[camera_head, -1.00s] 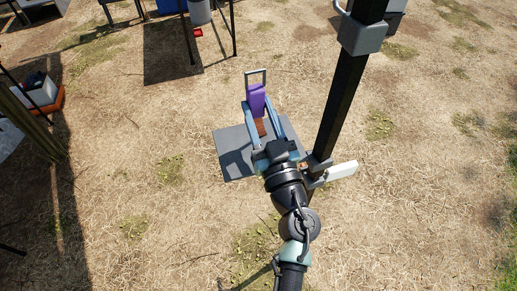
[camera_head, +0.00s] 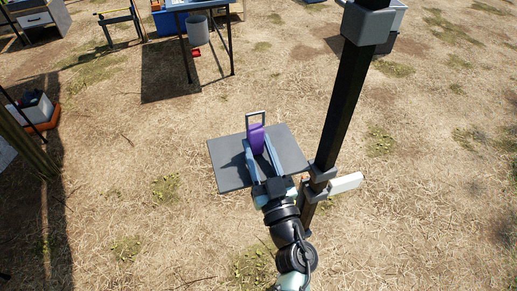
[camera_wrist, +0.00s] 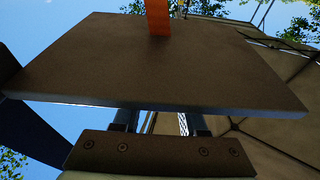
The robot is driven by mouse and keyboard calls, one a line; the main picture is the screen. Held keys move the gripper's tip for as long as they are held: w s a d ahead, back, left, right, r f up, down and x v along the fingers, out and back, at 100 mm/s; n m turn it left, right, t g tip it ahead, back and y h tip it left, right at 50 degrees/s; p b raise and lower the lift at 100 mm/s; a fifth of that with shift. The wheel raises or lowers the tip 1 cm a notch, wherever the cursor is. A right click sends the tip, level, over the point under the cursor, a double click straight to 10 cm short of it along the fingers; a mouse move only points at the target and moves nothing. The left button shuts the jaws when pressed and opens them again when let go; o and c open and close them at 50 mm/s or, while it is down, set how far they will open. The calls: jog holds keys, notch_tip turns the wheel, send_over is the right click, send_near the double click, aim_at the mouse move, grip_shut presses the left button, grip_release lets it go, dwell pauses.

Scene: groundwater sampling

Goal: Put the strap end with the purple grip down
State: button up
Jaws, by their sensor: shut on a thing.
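The purple grip (camera_head: 256,138) of the strap end stands upright between my fingers, with a grey rectangular loop (camera_head: 256,117) on its top. My gripper (camera_head: 257,150), with two pale blue fingers, is shut on the purple grip. In the head view it is over the far part of a flat grey plate (camera_head: 229,174). I cannot tell whether the grip touches the plate. In the wrist view the dark plate (camera_wrist: 150,75) hides the fingertips and the purple grip. An orange strap (camera_wrist: 158,17) shows beyond the plate.
A black post (camera_head: 340,115) rises just right of the plate, with a white block (camera_head: 346,183) low beside it. A blue-topped table (camera_head: 188,6) and a grey bucket (camera_head: 198,31) stand at the back. Dry grass around the plate is open.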

jog(key=shift+f, duration=0.15)
jog(key=o, duration=1)
jog(key=shift+o, duration=0.3)
